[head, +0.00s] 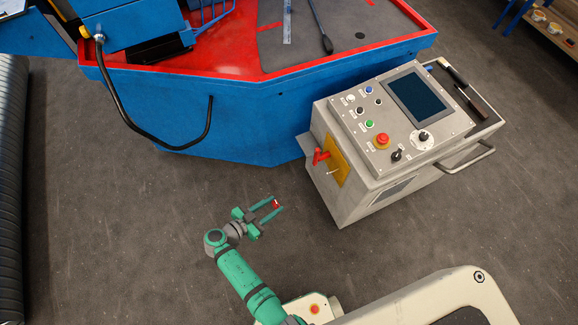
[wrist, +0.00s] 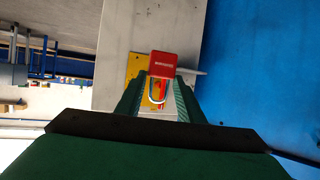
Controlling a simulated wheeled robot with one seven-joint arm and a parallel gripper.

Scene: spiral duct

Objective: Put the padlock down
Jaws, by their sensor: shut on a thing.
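The red padlock (wrist: 163,64) is between the fingertips of my gripper (wrist: 160,85) in the wrist view, with its silver shackle pointing back toward the palm. In the head view my gripper (head: 277,204) is shut on the small red padlock (head: 275,203) and holds it in open space. It is left of the grey control console (head: 345,200) and apart from it. A yellow plate (head: 337,160) with a red handle (head: 320,156) is on the console's left side. In the wrist view the yellow plate (wrist: 134,66) is partly hidden behind the padlock.
A blue machine (head: 190,105) with a red-edged top stands behind. A black cable (head: 208,125) hangs at its front. The console top has buttons, a screen (head: 416,92) and a tray (head: 470,95) with tools. Grey floor (head: 110,220) is clear to the left; a ribbed duct (head: 10,190) stands at the edge.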

